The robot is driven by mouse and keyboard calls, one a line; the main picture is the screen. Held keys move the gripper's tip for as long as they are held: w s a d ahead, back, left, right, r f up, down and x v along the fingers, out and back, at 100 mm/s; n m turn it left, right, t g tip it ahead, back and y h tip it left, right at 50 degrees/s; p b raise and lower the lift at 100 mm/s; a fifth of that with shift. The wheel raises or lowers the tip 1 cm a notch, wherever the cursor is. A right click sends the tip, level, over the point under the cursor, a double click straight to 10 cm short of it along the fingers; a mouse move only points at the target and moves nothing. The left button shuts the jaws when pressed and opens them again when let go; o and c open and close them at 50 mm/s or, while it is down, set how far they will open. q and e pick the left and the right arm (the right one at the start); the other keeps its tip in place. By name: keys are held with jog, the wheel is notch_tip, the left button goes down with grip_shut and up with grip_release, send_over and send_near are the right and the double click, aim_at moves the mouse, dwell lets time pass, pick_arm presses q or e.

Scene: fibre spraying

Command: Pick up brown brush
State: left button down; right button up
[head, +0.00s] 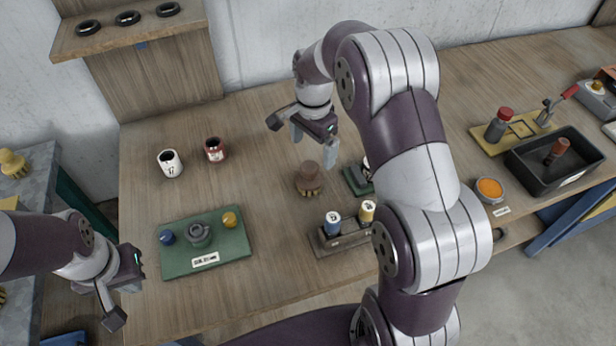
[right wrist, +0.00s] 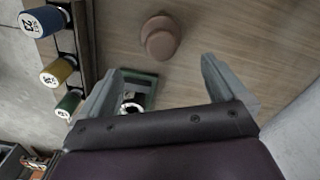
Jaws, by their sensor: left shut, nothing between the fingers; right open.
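The brown brush (head: 308,180) stands upright on the wooden table, with a round handle on top and bristles below. In the right wrist view the brush (right wrist: 160,38) shows from above, ahead of and between the finger directions. My right gripper (head: 314,144) is open and empty, above and just behind the brush in the head view, apart from it. Its two fingers (right wrist: 165,72) show spread in the right wrist view. My left gripper (head: 126,284) is shut and empty at the table's left edge, far from the brush.
A green tray (head: 240,250) with small parts lies left of the brush. A rack (head: 351,240) of labelled spools stands to the lower right. A white cup (head: 170,163) and a red cup (head: 215,149) stand at left. A black bin (head: 530,171) is far right.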

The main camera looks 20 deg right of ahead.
aim_at(313, 165)
jog(key=f, duration=0.5)
jog(key=shift+w+a+p, duration=0.2)
jog(key=shift+a+p, duration=0.1)
jog(key=shift+a, duration=0.1)
jog(key=f, duration=0.1)
jog(key=f+p, duration=0.1)
jog(key=f, duration=0.3)
jog(key=shift+s, duration=0.25)
jog(key=shift+w+f, duration=0.1)
jog(key=shift+f, duration=0.2)
pick_arm(q)
jog(key=shift+w+a+r, duration=0.1)
jog(key=shift+a+r, duration=0.05)
jog(key=shift+r, duration=0.35)
jog(key=shift+w+a+r, duration=0.1)
jog(key=shift+r, duration=0.4)
pick_arm(e)
jog(key=c, duration=1.2)
jog(key=shift+o, duration=0.2)
jog(key=shift+r, duration=0.1)
